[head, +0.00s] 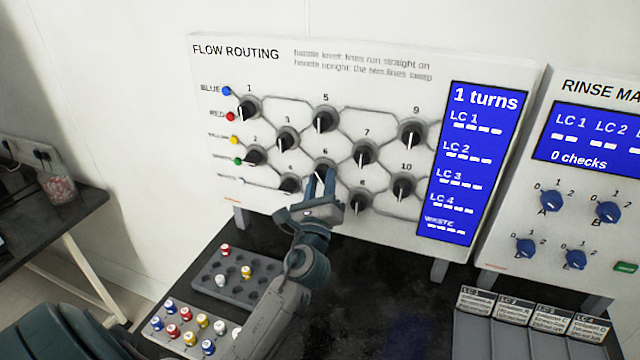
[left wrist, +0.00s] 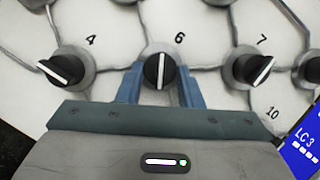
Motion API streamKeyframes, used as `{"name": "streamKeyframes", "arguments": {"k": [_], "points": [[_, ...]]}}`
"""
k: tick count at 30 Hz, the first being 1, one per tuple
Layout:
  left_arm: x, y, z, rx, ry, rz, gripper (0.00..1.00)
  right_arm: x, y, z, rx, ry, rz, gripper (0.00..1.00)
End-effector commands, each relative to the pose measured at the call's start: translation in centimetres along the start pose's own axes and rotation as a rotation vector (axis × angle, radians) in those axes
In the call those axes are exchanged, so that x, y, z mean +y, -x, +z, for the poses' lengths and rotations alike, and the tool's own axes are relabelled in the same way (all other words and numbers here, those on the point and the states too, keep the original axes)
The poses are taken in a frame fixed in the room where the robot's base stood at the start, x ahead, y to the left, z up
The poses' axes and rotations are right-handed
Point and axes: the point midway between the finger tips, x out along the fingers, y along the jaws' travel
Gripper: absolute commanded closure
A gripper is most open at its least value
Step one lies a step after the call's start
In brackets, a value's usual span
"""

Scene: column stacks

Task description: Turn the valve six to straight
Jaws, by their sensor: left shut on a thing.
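The valve six (left wrist: 160,71) is a black round knob with a white line, under the printed 6. In the left wrist view its white line stands upright. In the head view the valve six (head: 322,172) is mostly hidden by my gripper. My left gripper (head: 320,178) is shut on this knob, with one blue finger on each side of it, as the left wrist view (left wrist: 160,88) shows. The knob sits on the white flow routing panel (head: 240,70). My right gripper is out of view.
Valve four (left wrist: 64,68) and valve seven (left wrist: 250,68) sit close on either side. A blue display (head: 480,140) reads "1 turns". A grey rack (head: 245,290) and several capped vials stand below on the dark bench. A rinse panel (head: 590,170) is at right.

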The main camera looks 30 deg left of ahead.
Motion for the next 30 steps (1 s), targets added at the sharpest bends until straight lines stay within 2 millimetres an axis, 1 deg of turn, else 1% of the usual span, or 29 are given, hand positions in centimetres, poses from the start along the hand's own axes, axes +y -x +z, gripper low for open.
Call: {"name": "streamKeyframes", "arguments": {"k": [11, 21, 30], "points": [[-0.5, -0.1, 0.1, 0.000, 0.333, 0.139, 0.90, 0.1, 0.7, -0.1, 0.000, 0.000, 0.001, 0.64], [-0.8, -0.2, 0.4, 0.000, 0.627, 0.261, 0.90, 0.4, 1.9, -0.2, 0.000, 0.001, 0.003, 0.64], [-1.0, -0.2, 0.5, 0.000, 0.833, 0.347, 0.90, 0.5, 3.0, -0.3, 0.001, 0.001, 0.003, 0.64]]}}
